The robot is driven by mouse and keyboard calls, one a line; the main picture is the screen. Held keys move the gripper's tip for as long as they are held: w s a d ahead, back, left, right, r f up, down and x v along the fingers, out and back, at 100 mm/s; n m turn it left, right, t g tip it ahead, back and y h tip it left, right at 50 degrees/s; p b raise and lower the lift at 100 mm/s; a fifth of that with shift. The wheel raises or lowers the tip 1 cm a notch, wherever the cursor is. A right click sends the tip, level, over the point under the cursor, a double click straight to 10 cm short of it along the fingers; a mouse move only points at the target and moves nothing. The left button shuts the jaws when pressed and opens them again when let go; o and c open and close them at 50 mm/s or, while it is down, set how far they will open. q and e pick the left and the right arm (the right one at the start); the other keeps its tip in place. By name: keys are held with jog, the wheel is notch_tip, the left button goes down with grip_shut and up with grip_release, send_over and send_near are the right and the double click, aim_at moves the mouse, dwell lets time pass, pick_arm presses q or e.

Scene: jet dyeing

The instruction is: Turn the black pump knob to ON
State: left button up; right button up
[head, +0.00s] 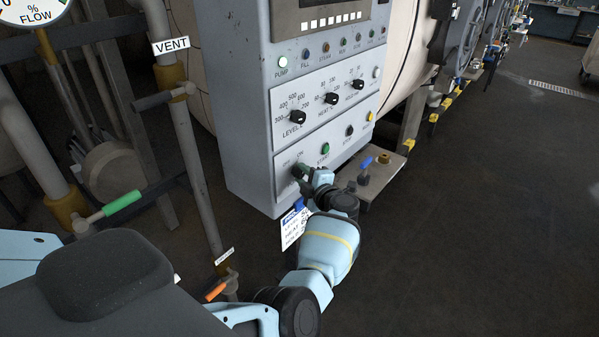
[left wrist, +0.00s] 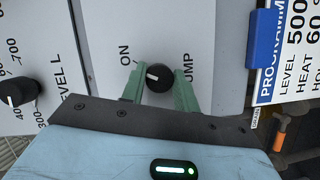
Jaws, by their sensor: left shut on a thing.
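The black pump knob (left wrist: 159,77) sits on the panel's lower part, between the words ON and PUMP in the left wrist view. Its white mark is on its left side, a little below the direction of the word ON; the word OFF does not show there. My left gripper (left wrist: 159,90) has its green fingers on both sides of the knob, shut on it. In the head view my left gripper (head: 304,173) is at the panel's bottom left corner and mostly hides the knob. The right gripper is not in view.
The control panel (head: 240,110) carries LEVEL, HEAT and other knobs, with a green START button (head: 325,148) above right of my gripper. A hanging tag (head: 294,226) is just below it. Vertical pipes (head: 190,150) and valve handles stand left. Open floor (head: 490,220) lies right.

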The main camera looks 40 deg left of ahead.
pick_arm(q)
jog(key=shift+r+m+g+p, duration=0.1)
jog(key=shift+m+g+p, duration=0.25)
jog(key=shift+m, duration=0.35)
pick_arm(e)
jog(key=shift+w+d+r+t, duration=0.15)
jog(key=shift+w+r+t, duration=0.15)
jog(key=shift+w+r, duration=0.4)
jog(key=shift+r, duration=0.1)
pick_arm(q)
jog(key=o, duration=1)
jog(key=shift+d, duration=0.15)
